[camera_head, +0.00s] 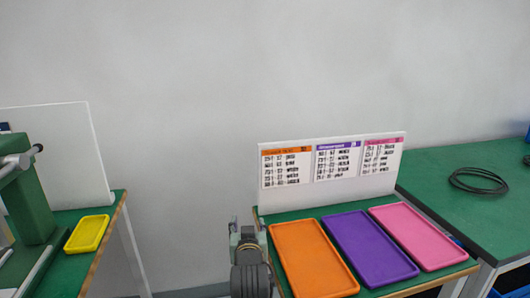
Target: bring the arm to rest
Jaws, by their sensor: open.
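My gripper (248,228) shows at the bottom of the head view, just left of the orange tray. Its two grey fingers stand apart, open, with nothing seen between them. The dark wrist part of my arm is below it, and the rest of the arm is out of the picture.
Orange (312,260), purple (368,246) and pink (416,236) trays lie empty on a green table before a labelled white board (330,198). A black cable coil (478,181) lies on the right bench. A yellow tray (87,233) and green machine (29,205) stand left.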

